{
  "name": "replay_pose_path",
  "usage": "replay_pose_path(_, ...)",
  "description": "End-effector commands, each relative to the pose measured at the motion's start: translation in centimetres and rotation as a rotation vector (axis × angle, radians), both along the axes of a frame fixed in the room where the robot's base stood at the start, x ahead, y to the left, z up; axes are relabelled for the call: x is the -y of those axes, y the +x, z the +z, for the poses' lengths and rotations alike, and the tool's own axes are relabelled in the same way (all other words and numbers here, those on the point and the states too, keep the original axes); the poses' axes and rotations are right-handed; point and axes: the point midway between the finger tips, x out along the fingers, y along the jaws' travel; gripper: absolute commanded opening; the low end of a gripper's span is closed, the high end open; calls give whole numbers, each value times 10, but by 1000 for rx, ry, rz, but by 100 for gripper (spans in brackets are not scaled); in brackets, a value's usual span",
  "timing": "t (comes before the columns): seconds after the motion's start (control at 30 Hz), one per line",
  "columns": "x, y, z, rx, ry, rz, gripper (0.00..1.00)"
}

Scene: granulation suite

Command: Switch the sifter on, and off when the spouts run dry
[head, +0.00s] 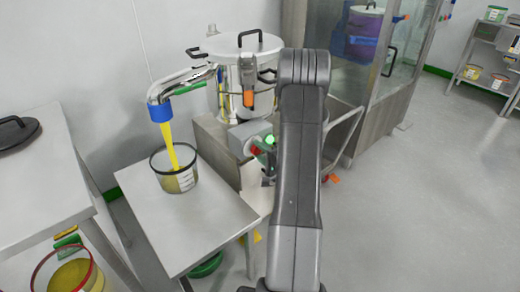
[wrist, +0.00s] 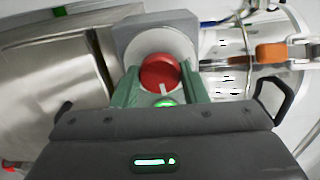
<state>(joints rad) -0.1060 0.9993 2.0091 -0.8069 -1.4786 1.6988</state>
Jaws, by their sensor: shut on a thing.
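The sifter (head: 238,62) is a steel drum with a lid and black handles, at the upper middle of the head view. Its spout (head: 165,92) has a blue end, and a yellow stream (head: 169,145) falls from it into a clear dark-rimmed tub (head: 183,180) holding yellow material. A grey switch box (head: 243,142) sits on the sifter's side, with a green light lit. In the wrist view my gripper (wrist: 160,88) has its green fingers shut on the red knob (wrist: 158,72) of this box. Any second spout's outlet is hidden.
The tub stands on a steel table (head: 205,215). A red-rimmed tub (head: 68,275) with yellow material is at lower left, below a table (head: 40,185) bearing a black lid (head: 17,133). A glass-sided cabinet (head: 352,75) stands behind my arm. Floor at right is clear.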

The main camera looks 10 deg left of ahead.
Motion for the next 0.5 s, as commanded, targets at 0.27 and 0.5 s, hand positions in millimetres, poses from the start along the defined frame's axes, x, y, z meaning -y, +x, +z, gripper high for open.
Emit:
replay_pose_path(0.27, 0, 0, 0, -88, 67, -2, 17)
replay_pose_path(0.5, 1, 0, -1, -113, 86, -2, 17)
